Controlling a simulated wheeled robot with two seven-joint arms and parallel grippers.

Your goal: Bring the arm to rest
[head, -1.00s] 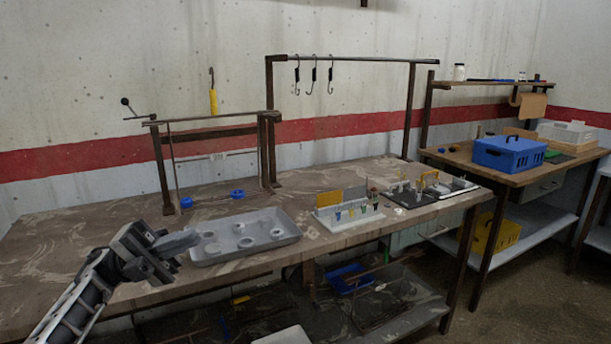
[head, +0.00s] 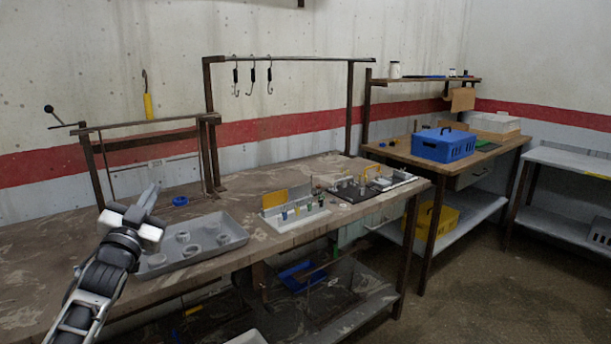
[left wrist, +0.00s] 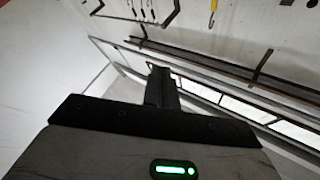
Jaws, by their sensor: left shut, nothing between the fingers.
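My left gripper (head: 148,197) is at the left of the head view, above the front left part of the workbench, with its fingers pointing up. It is shut and holds nothing. In the left wrist view its closed dark fingers (left wrist: 161,88) point toward the wall, with nothing at their tips. The lower part of my left arm runs down to the bottom left corner of the head view. My right gripper is not in either view.
A grey tray (head: 205,247) with several round cups lies just right of the gripper. A rail frame (head: 150,123) stands behind it. A rack with hooks (head: 290,59) rises at the back. A blue crate (head: 443,145) sits on the right bench. Floor at right is clear.

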